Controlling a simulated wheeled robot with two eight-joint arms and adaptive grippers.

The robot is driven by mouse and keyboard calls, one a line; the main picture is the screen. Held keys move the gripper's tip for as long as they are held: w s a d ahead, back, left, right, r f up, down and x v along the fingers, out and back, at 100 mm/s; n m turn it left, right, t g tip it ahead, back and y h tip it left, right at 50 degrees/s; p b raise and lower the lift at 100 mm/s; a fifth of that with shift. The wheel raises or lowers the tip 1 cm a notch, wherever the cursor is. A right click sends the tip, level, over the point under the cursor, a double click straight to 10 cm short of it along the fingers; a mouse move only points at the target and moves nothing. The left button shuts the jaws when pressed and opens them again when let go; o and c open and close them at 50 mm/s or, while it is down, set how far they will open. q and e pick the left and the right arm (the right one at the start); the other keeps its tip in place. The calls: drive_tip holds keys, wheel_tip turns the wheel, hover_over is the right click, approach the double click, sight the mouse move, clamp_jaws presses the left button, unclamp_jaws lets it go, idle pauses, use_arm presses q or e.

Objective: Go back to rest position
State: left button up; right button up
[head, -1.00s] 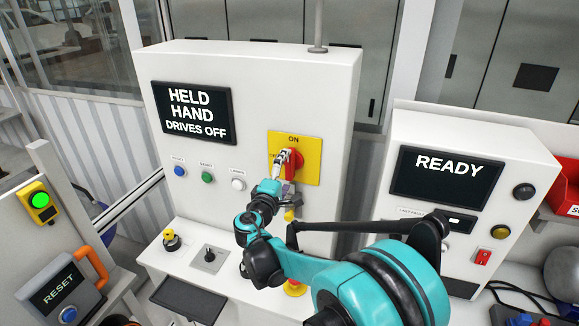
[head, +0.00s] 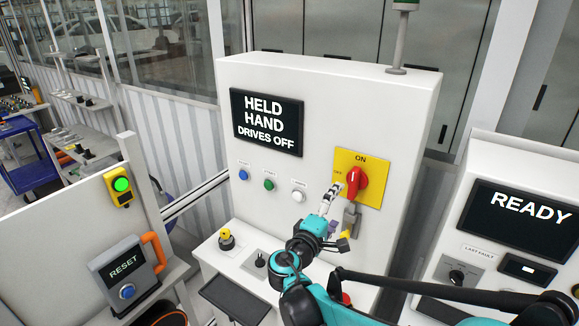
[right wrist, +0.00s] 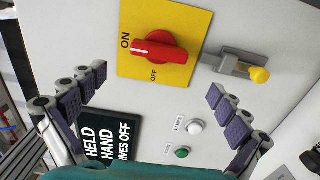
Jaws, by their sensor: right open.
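My right gripper (head: 331,208) is in front of the white drive cabinet, just left of and below the red rotary switch (head: 355,181) on its yellow plate (head: 375,166). In the right wrist view the right gripper (right wrist: 158,105) is open and empty, its fingers wide apart. The red switch (right wrist: 160,48) stands beyond the fingertips, apart from them, with its handle mark toward ON. My left gripper is not in view.
The cabinet screen (head: 267,122) reads HELD HAND DRIVES OFF. A hasp with a yellow knob (right wrist: 259,75) is beside the switch. A READY panel (head: 515,219) stands right; a RESET box (head: 126,275) with orange handle and a green-lit yellow box (head: 120,186) stand left.

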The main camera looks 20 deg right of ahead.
drive_tip(key=s+f+m+g+y+b, duration=0.25)
drive_tip(key=s+f+b, duration=0.2)
drive_tip(key=f, duration=0.35)
drive_tip(key=s+f+m+g+y+b, duration=0.1)
drive_tip(key=s+f+y+b, duration=0.3)
drive_tip(key=f, duration=0.4)
drive_tip(key=s+a+f+m+y+b, duration=0.4)
drive_tip(key=s+a+f+y+b, duration=0.3)
drive_tip(key=s+a+f, duration=0.5)
wheel_tip(320, 180, down, 4)
drive_tip(key=shift+s+a+r+g+b, duration=0.25)
drive_tip(key=shift+s+a+g+b, duration=0.15)
drive_tip(key=shift+b, duration=0.25)
drive_tip(key=shift+m, duration=0.25)
